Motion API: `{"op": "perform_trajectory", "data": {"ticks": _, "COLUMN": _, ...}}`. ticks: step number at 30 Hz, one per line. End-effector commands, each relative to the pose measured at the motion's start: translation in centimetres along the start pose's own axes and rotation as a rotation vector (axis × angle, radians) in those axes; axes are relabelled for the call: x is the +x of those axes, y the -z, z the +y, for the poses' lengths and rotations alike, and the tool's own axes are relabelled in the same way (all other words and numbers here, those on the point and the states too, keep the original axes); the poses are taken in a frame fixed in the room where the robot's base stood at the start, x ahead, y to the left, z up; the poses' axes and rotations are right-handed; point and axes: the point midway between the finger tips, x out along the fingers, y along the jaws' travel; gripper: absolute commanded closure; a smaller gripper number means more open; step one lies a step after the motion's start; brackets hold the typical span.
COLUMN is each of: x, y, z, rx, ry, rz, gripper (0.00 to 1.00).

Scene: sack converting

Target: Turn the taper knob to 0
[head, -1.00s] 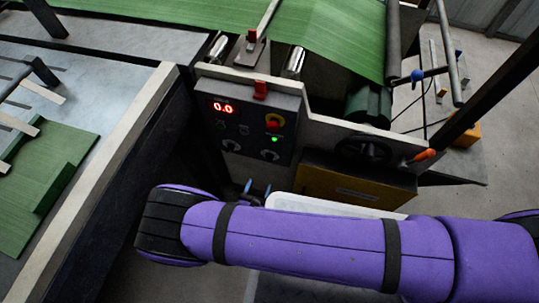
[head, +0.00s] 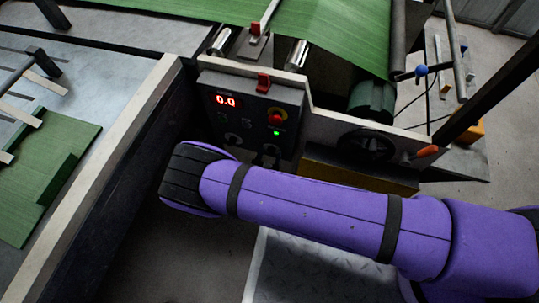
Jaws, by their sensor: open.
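The dark control panel (head: 250,117) stands at the centre of the head view. Its red display (head: 226,100) reads 0.0. The left knob (head: 233,138) shows in the panel's lower part. To its right, the lower right knob is mostly covered by dark shapes that look like the tips of my gripper (head: 268,155). The labels are too small to read, so I cannot tell which knob is the taper knob, nor its pointer. The rest of my gripper is hidden behind my purple arm. The tips look apart, close to the panel; contact cannot be seen.
A black handwheel (head: 366,145) is to the right. Green sheet material (head: 330,25) runs above. A table (head: 120,65) is at left.

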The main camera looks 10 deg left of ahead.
Motion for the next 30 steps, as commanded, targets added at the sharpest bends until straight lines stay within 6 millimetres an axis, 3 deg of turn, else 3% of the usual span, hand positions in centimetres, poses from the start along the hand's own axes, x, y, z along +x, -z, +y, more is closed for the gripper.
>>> {"op": "perform_trajectory", "data": {"ticks": 2, "x": -0.01, "y": -0.01, "z": 0.01, "rx": 0.000, "ry": 0.000, "rz": 0.000, "gripper": 0.48}}
{"op": "perform_trajectory", "data": {"ticks": 8, "x": -0.02, "y": -0.01, "z": 0.01, "rx": 0.000, "ry": 0.000, "rz": 0.000, "gripper": 0.93}}
{"op": "perform_trajectory", "data": {"ticks": 20, "x": -0.05, "y": -0.02, "z": 0.00, "rx": -0.062, "ry": 0.000, "rz": -0.001, "gripper": 0.93}}
{"op": "perform_trajectory", "data": {"ticks": 30, "x": -0.04, "y": -0.04, "z": -0.05, "rx": -0.316, "ry": 0.001, "rz": -0.001, "gripper": 0.93}}
